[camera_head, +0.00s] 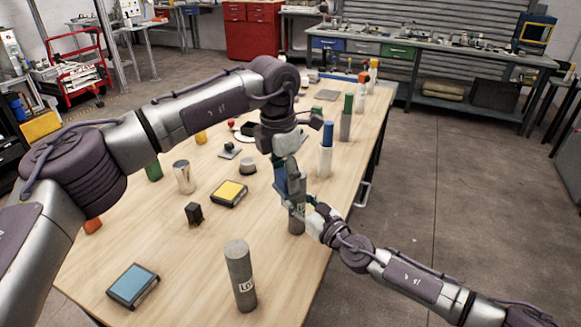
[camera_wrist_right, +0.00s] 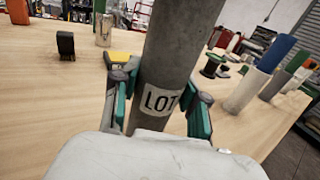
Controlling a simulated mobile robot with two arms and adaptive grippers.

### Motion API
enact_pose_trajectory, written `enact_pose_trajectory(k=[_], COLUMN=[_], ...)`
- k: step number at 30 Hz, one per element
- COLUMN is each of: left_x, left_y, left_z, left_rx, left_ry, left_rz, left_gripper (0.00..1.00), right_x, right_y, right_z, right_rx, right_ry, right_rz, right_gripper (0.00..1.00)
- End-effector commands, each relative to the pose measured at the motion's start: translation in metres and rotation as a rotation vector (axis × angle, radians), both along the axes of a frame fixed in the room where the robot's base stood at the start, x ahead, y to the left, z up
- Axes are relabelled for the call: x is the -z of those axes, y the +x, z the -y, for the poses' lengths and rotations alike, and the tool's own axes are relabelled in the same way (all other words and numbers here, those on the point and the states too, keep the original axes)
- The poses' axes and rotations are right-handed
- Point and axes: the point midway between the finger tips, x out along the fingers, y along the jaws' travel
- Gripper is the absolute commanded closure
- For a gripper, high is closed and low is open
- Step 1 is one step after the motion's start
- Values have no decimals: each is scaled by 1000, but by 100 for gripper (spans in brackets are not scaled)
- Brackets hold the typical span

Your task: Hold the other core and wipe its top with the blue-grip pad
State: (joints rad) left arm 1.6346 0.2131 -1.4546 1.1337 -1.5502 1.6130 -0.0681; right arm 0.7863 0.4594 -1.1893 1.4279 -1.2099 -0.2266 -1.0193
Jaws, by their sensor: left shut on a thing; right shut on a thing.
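A grey cylindrical core (camera_head: 297,212) with a LOT label stands upright near the table's right edge. My right gripper (camera_head: 314,212) is shut around it from the right. In the right wrist view the core (camera_wrist_right: 180,50) is between the green-lined fingers (camera_wrist_right: 158,105), which grip at label height. My left gripper (camera_head: 284,165) points down at the core's upper end and is shut on a blue piece (camera_head: 280,182), seemingly the blue-grip pad. The core's top is hidden there, so contact cannot be told. A second LOT core (camera_head: 241,277) stands free at the front.
A blue-topped tray (camera_head: 133,286) and a yellow-topped tray (camera_head: 229,193) lie on the table (camera_head: 190,270). A small black block (camera_head: 194,213) and a metal cup (camera_head: 184,177) stand left. Blue-topped (camera_head: 326,150) and green-topped (camera_head: 346,118) cylinders stand behind the grippers.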

Motion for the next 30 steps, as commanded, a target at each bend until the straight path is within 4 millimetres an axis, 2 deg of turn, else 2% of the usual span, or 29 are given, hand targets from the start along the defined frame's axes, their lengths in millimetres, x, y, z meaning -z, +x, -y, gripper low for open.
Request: enact_pose_trajectory(k=[11, 30], left_x=[-8, -65], left_y=[2, 2], left_z=[1, 1], left_rx=[-1, -2], left_ry=[-7, -8], left_rz=[12, 15], left_gripper=[84, 84], right_x=[0, 0], right_y=[0, 0], right_z=[0, 0], right_rx=[0, 1], right_ry=[-6, -7], right_rz=[4, 7], right_gripper=[100, 100])
